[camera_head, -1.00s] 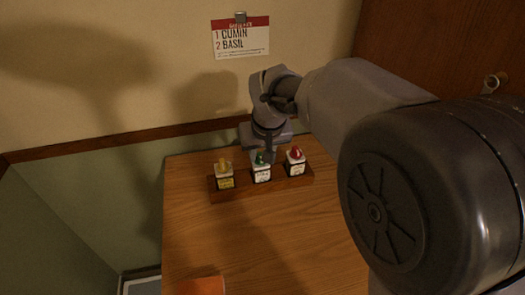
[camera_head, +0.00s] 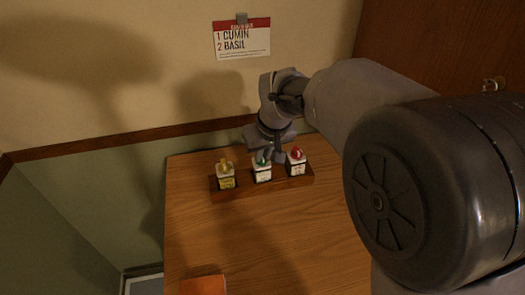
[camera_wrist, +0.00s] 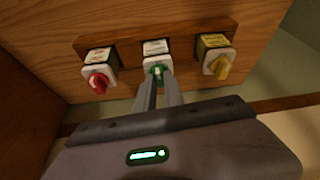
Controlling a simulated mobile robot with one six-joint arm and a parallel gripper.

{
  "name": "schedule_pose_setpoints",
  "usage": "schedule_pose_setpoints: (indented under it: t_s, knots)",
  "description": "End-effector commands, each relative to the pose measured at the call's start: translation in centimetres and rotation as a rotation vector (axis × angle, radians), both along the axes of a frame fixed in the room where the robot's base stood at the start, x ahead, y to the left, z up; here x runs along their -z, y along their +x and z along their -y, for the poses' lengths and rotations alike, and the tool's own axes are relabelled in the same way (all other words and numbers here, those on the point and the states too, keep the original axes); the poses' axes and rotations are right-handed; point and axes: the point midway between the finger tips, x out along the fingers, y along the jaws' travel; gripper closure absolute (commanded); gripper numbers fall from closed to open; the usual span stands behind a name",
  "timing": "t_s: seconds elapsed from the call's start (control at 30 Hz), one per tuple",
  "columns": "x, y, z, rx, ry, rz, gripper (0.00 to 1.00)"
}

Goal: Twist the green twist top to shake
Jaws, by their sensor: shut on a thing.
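In the wrist view the green top (camera_wrist: 156,71) shows between the two fingertips. My gripper (camera_wrist: 160,77) is shut on it, coming from the wall side. In the head view my gripper (camera_head: 270,156) partly covers the top.
A card reading cumin and basil (camera_head: 241,39) hangs on the wall. An orange item (camera_head: 203,285) lies at the front; the wooden counter (camera_head: 270,235) is otherwise clear.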

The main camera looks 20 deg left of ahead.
Motion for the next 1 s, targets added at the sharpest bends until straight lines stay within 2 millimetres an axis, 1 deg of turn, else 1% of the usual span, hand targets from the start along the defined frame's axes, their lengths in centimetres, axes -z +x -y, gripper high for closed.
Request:
schedule_pose_setpoints:
  t_s: [0.17,0.6,1.0]
  knots:
    - [-0.21,0.08,0.17,-0.107,0.000,-0.002,1.00]
    - [-0.19,0.45,0.34,-0.491,0.001,-0.002,1.00]
    - [-0.22,0.69,0.37,-0.774,0.000,-0.002,1.00]
